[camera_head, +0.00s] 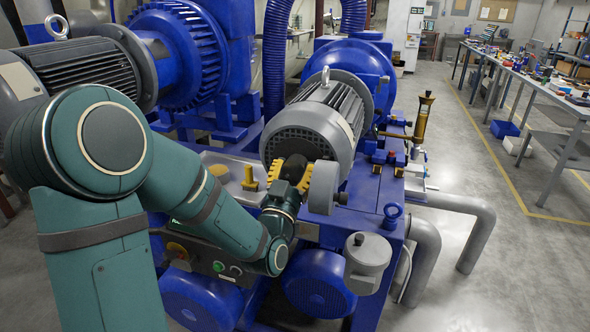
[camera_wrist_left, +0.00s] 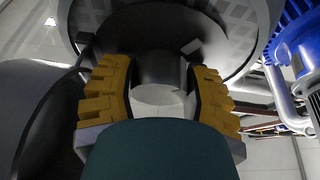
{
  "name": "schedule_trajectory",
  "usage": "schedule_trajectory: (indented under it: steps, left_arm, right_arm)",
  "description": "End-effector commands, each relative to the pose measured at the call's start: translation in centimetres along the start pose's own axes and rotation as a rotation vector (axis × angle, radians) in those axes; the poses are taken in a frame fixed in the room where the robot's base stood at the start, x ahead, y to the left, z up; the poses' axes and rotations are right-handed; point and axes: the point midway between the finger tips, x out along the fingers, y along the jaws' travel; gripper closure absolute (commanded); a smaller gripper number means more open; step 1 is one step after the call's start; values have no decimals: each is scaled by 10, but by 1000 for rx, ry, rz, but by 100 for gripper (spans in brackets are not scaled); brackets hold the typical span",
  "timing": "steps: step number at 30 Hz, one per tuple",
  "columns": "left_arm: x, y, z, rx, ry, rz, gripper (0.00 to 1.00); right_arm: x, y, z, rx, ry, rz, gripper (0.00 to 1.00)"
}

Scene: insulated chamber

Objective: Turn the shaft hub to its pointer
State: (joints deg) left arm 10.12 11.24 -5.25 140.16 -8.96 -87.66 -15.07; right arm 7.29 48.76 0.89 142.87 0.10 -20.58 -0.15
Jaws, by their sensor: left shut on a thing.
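The shaft hub (camera_head: 293,166) is a dark round stub on the end face of a grey motor (camera_head: 325,120). My left gripper (camera_head: 290,175) reaches it from the front, with yellow ridged fingers on either side. In the left wrist view the hub (camera_wrist_left: 158,70) sits between the two fingers (camera_wrist_left: 158,98), and the gripper is shut on it. A small pale tab (camera_wrist_left: 191,46) shows on the motor face beside the hub; I cannot tell whether it is the pointer. The hub's own mark is not visible. My right gripper is not in view.
A grey rounded block (camera_head: 323,188) stands close to the right of the gripper. A grey pot (camera_head: 367,262) and a brass fitting (camera_head: 423,118) are farther right. A control box with buttons (camera_head: 205,265) lies below my left arm. Open floor lies to the right.

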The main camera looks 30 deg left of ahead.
Motion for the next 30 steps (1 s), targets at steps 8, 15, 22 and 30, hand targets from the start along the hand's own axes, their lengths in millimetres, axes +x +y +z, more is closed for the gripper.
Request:
schedule_trajectory:
  steps: [8,15,22,30]
  left_arm:
    - [0,0,-1,-67,3,-28,86]
    - [1,0,-1,-77,3,-33,86]
    - [1,0,-1,-76,3,-32,86]
    - [0,2,0,-77,1,-28,17]
  right_arm:
    - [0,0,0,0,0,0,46]
    - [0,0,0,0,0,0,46]
    - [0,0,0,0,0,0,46]
    - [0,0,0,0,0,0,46]
